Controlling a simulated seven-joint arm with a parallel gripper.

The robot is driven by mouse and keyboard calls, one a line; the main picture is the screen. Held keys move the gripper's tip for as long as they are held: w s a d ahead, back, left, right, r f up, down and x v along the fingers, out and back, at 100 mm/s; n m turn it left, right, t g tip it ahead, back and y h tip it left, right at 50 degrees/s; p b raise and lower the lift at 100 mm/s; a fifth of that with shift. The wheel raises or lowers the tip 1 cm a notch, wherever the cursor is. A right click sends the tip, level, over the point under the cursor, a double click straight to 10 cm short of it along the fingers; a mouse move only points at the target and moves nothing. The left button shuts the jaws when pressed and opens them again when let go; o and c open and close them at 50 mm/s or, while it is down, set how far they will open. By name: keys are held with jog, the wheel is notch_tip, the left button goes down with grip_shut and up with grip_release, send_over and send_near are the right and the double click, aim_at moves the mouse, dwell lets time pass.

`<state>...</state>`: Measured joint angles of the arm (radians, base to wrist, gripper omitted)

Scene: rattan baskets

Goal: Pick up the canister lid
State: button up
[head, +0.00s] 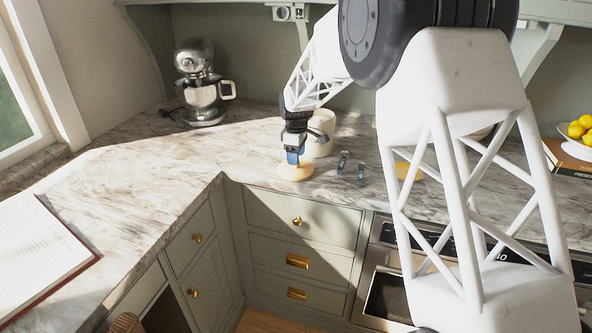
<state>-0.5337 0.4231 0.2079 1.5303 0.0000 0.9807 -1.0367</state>
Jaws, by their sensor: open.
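A round, light wooden disc, which looks like the canister lid (296,173), lies flat on the marble counter near its front edge. The white canister (321,143) stands upright just behind and to the right of it, with part of its dark lettering visible. My gripper (293,160) points down directly over the lid and hides part of its back. It is open, with its blue-tinted fingertips at or just above the lid. I cannot tell whether they touch it.
Two small dark items (342,161) (361,174) stand right of the lid. A stand mixer (202,88) is at the back left. An open book (38,250) lies at the front left. Yellow fruit (578,130) and books are at the far right. The counter left of the lid is clear.

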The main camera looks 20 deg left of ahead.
jog(key=shift+f, duration=1.3)
jog(key=c, duration=1)
jog(key=shift+r, duration=0.2)
jog(key=shift+c, duration=0.2)
jog(key=shift+r, duration=1.5)
jog(key=shift+s+d+r, duration=0.15)
jog(key=shift+s+d, duration=0.05)
jog(key=shift+s, duration=0.1)
jog(key=s+d+r, duration=0.1)
jog(key=s+d, duration=0.6)
jog(key=s, duration=0.6)
jog(key=shift+d+r, duration=0.2)
jog(key=shift+d, duration=0.1)
jog(key=shift+s, duration=0.15)
